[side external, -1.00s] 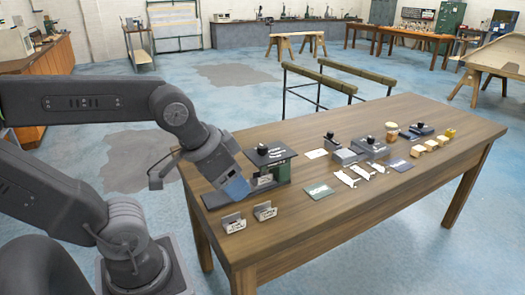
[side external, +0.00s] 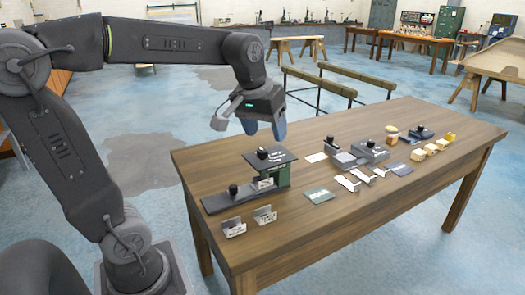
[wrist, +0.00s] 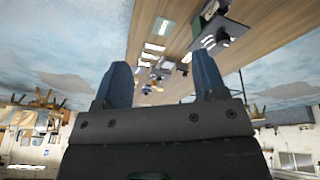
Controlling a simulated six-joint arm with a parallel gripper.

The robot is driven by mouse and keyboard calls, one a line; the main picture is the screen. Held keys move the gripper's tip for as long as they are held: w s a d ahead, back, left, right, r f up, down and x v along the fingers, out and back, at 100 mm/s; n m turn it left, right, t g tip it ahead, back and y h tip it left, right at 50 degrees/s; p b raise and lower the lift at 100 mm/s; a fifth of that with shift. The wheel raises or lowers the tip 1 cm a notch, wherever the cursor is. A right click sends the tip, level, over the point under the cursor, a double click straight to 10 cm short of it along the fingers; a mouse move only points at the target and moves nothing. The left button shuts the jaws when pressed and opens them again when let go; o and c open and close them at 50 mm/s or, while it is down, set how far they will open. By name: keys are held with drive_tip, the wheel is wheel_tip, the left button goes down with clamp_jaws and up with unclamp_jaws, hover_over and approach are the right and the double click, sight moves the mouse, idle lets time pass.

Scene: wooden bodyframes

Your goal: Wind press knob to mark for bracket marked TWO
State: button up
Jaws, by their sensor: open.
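The press stands on the near left of the table in the side view. It has a dark base (side external: 215,203), a green upright (side external: 284,174) and a dark top plate with a black knob (side external: 262,153). A second black knob (side external: 233,189) stands on the base's left part. A pale labelled piece (side external: 262,183) sits under the top plate; its lettering is unreadable. Two small labelled metal brackets, one left (side external: 234,228) and one right (side external: 265,215), stand in front. My gripper (side external: 265,132) is open, empty and above and behind the press. Its blue fingers are spread in the wrist view (wrist: 162,78).
A green card (side external: 319,196), white pieces (side external: 348,183), grey blocks with a black knob (side external: 370,148) and several yellow-tan blocks (side external: 430,149) lie farther right on the wooden table (side external: 350,235). The front right of the table is clear.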

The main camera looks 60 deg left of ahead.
drive_tip(key=w+a+f+n+g, duration=0.1)
drive_tip(key=w+a+n+g, duration=0.1)
drive_tip(key=w+a+n, duration=0.55)
drive_tip(key=n+g, duration=0.1)
drive_tip(key=n, duration=0.1)
approach(262, 150)
drive_tip(key=shift+m+h, duration=0.25)
drive_tip(key=shift+h, duration=0.15)
drive_tip(key=f, duration=1)
drive_tip(key=shift+w+a, duration=0.15)
drive_tip(key=shift+a, duration=0.2)
drive_tip(key=c, duration=0.9)
drive_tip(key=shift+c, duration=0.2)
